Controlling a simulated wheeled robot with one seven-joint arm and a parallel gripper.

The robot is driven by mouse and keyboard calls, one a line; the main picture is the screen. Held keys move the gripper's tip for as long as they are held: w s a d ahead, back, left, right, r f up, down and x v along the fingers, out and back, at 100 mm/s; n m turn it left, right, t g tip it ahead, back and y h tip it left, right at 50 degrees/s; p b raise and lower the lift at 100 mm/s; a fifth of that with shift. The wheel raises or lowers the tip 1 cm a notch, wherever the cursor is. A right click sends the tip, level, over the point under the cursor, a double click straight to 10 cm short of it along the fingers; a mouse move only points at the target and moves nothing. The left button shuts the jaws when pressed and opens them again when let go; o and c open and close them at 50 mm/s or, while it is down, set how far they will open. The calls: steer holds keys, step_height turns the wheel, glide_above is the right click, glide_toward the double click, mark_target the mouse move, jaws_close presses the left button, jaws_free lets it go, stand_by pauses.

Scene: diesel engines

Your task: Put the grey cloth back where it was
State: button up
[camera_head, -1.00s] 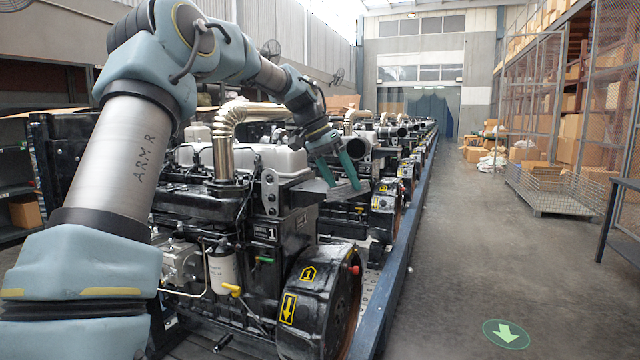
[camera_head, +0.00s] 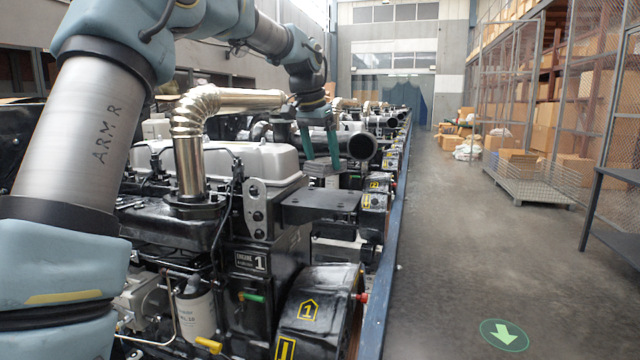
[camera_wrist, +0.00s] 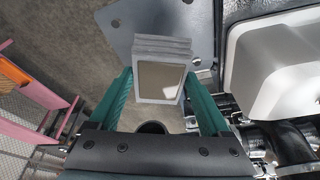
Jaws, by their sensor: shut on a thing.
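My gripper (camera_head: 321,148) is shut on the grey cloth (camera_head: 321,168), with a green finger on either side of it. The cloth is a folded, layered grey block. In the wrist view the cloth (camera_wrist: 160,78) sits between the two fingertips (camera_wrist: 158,72). In the head view it appears just above and beyond the flat dark bracket (camera_head: 318,208) on engine 1. I cannot tell the gap between cloth and plate.
Engine 1 (camera_head: 255,262) has a shiny bent exhaust pipe (camera_head: 188,150) and a pale rocker cover (camera_head: 262,160) left of the gripper. A dark open pipe (camera_head: 362,146) is close on its right.

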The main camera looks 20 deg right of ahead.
steer(key=shift+f+p, duration=0.55)
steer(key=shift+f, duration=2.5)
steer(key=o, duration=1)
steer(key=shift+r, duration=0.1)
steer(key=b+v, duration=0.2)
steer(key=v, duration=1)
